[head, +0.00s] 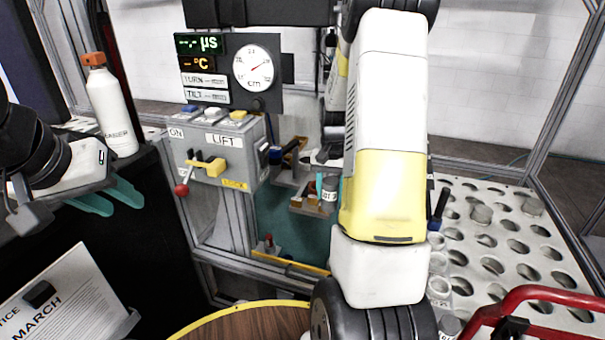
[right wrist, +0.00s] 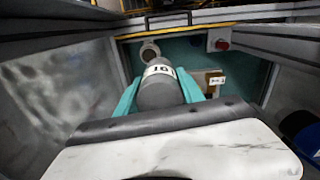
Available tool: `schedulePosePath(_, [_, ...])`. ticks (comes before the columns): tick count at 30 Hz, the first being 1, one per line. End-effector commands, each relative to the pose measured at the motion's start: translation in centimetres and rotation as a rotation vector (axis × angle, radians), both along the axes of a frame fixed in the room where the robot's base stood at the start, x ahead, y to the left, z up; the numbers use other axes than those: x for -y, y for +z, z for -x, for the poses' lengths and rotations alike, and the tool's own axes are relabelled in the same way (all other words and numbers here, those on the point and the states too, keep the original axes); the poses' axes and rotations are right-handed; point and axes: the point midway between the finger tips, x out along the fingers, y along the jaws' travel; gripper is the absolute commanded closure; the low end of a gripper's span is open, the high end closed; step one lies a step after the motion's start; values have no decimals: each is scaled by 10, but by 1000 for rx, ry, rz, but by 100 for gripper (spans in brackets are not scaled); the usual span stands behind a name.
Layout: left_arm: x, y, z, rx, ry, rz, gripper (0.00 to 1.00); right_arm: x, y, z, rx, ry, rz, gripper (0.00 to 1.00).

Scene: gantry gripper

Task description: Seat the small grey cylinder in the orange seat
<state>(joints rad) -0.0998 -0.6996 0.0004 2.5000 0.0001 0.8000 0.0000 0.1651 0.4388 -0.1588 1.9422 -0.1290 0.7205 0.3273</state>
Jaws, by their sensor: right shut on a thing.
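The small grey cylinder (right wrist: 158,92), with a white band label, is between the teal fingers of my right gripper (right wrist: 160,90) in the right wrist view. My right gripper is shut on it. In the head view the grey cylinder (head: 330,186) shows beside a teal finger, partly hidden by my right arm. A small orange-brown block (right wrist: 213,79) with a white label, perhaps the orange seat, is at right in the wrist view, apart from the cylinder. Orange-brown parts (head: 297,203) also show just left of the cylinder in the head view. My left gripper (head: 122,208) is open and empty at left.
A grey LIFT control box (head: 216,150) with a red-knobbed lever stands left of the work bay. A white bottle (head: 110,110) stands further left. A white rack with round holes (head: 485,240) is at right. In the wrist view, grey walls enclose a teal floor (right wrist: 185,55).

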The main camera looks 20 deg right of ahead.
Motion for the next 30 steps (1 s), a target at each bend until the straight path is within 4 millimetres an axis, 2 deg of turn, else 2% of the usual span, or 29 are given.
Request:
schedulePosePath(5, [0, 0, 0, 1, 0, 0, 64, 7, -2, -30, 2, -10, 1, 100])
schedulePosePath(15, [0, 0, 0, 0, 0, 0, 64, 19, -11, -117, 2, -9, 0, 100])
schedulePosePath(18, [0, 0, 0, 0, 0, 0, 64, 21, -13, -136, 2, -9, 0, 100])
schedulePosePath(24, [0, 0, 0, 0, 0, 0, 64, 24, -14, -155, 1, -9, 0, 100])
schedulePosePath(27, [0, 0, 0, 0, 0, 0, 64, 24, -16, -157, 0, -9, 0, 100])
schedulePosePath(30, [0, 0, 0, 0, 0, 0, 64, 24, -27, -156, -2, -9, 0, 100])
